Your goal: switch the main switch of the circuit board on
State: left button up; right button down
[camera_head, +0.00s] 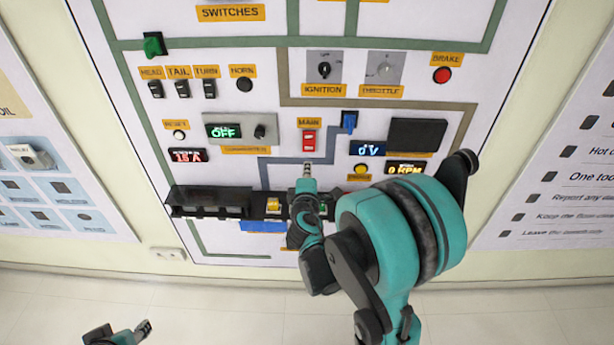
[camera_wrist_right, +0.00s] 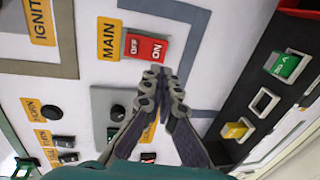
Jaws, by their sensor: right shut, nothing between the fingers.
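The main switch (camera_head: 309,141) is a red rocker under an orange MAIN label on the white circuit board (camera_head: 290,95). My right gripper (camera_head: 307,172) is shut and empty, just below the switch in the head view. My left gripper (camera_head: 144,327) shows only partly at the bottom left, away from the board.
A black shelf (camera_head: 210,197) sticks out below the switch, with a yellow block (camera_head: 272,205) on it. A blue connector (camera_head: 349,121) is right of the switch. A knob (camera_head: 259,131) beside the green OFF display (camera_head: 223,131) is to the left.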

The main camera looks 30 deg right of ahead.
aim_at(308, 150)
pick_arm(q)
jog(key=shift+f+b, duration=0.45)
jog(key=shift+f, duration=0.15)
pick_arm(e)
jog(key=x, duration=0.8)
jog(key=shift+w, duration=0.15)
